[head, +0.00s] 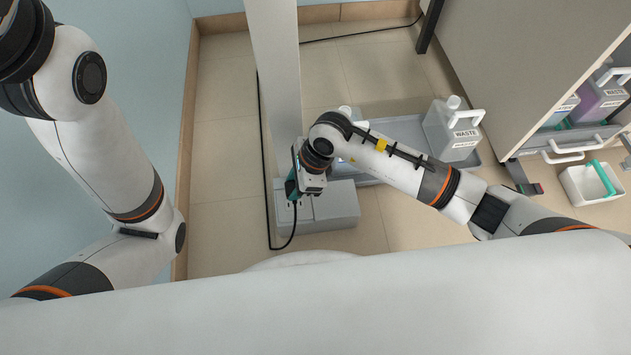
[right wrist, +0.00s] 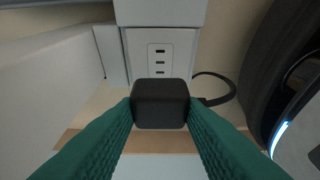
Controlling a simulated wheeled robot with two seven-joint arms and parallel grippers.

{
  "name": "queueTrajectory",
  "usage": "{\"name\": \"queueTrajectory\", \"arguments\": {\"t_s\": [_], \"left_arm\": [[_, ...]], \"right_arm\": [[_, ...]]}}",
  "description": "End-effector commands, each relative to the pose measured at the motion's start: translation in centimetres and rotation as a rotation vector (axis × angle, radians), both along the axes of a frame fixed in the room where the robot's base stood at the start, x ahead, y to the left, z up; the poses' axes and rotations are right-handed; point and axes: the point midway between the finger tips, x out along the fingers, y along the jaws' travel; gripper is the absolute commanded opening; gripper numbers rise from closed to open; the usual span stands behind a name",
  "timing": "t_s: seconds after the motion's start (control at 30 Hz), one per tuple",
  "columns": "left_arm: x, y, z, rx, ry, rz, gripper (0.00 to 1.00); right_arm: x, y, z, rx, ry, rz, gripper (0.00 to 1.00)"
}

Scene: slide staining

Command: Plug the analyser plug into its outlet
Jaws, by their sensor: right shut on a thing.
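My right gripper (head: 293,188) is low over the grey outlet box (head: 336,207) on the floor. In the right wrist view its green fingers (right wrist: 160,112) are shut on the black analyser plug (right wrist: 160,90). The outlet plate (right wrist: 160,50), white with three dark slots, shows just above the plug in that view. The plug hides what lies below the plate, and I cannot tell how far it is from the slots. The plug's black cord (head: 294,222) hangs from the gripper in the head view. My left arm is at the left; its gripper is out of view.
The cord loops on the tiled floor and runs up beside a pale post (head: 273,70). Behind my right arm a grey tray (head: 398,128) holds a white waste container (head: 452,128). A cabinet and a white bin (head: 588,188) stand at the right. Floor left of the cord is clear.

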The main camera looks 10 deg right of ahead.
Motion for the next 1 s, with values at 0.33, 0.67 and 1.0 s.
{"name": "queueTrajectory", "arguments": {"t_s": [0.33,0.67,1.0], "left_arm": [[-0.1,0.0,0.1,0.001,-0.004,0.001,0.54],[-0.1,-0.1,-0.8,0.002,-0.002,0.002,0.54],[-1.1,-0.1,-2.7,0.005,-0.033,0.004,0.54]], "right_arm": [[0.1,0.2,0.0,-0.001,0.003,-0.008,0.16],[0.0,0.2,-1.1,0.0,0.004,-0.008,0.16],[0.0,0.2,-4.3,0.0,0.005,-0.008,0.16]]}}
